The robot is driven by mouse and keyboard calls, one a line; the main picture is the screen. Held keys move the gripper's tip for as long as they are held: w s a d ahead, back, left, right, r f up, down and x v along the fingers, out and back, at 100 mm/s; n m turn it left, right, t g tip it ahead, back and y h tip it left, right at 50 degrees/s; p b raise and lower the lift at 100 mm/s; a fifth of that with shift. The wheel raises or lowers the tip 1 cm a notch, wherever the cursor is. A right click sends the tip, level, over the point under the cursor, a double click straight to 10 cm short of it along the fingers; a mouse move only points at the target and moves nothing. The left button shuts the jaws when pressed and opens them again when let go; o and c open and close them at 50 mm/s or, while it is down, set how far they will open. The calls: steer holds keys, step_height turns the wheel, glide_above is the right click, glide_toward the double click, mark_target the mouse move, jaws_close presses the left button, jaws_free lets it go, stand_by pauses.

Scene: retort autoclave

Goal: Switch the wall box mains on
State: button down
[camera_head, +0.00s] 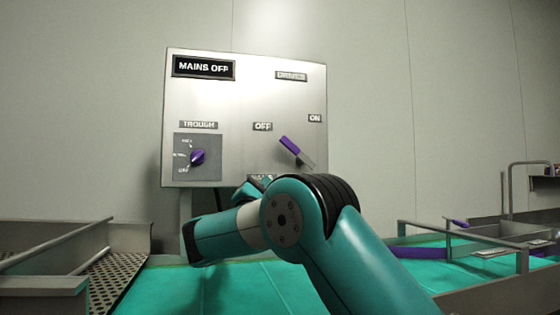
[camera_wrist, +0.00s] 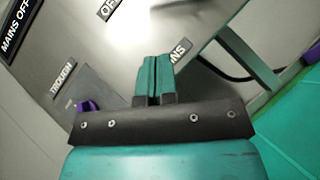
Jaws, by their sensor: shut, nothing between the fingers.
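The wall box (camera_head: 245,90) is a pale metal panel whose dark display (camera_head: 204,67) reads MAINS OFF. Its lever (camera_head: 296,151) has a purple grip and a grey shank; the grip end leans up and left, toward the OFF label (camera_head: 263,127). The ON label (camera_head: 315,118) is up and right of it. My gripper (camera_head: 260,181) is below and left of the lever, at the box's lower edge, partly hidden by my arm. In the wrist view my gripper's teal fingers (camera_wrist: 154,75) are together and empty, beside a partly covered label ending in NS. The lever does not show there.
A purple TROUGH knob (camera_head: 198,157) is on the box's left; it also shows in the wrist view (camera_wrist: 88,106). A perforated metal tray (camera_head: 115,275) stands at left. Metal rails (camera_head: 460,235) and a teal surface (camera_head: 225,290) lie below. The wall above is clear.

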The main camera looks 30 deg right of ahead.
mark_target(298, 153)
steer(key=s+r+p+x, duration=0.1)
steer(key=s+p+x, duration=0.1)
steer(key=p+x, duration=0.7)
steer(key=shift+s+p+x, duration=0.3)
steer(key=shift+p+x, duration=0.1)
steer(key=shift+x, duration=1.8)
steer(key=shift+d+r, duration=0.1)
steer(key=shift+d, duration=0.2)
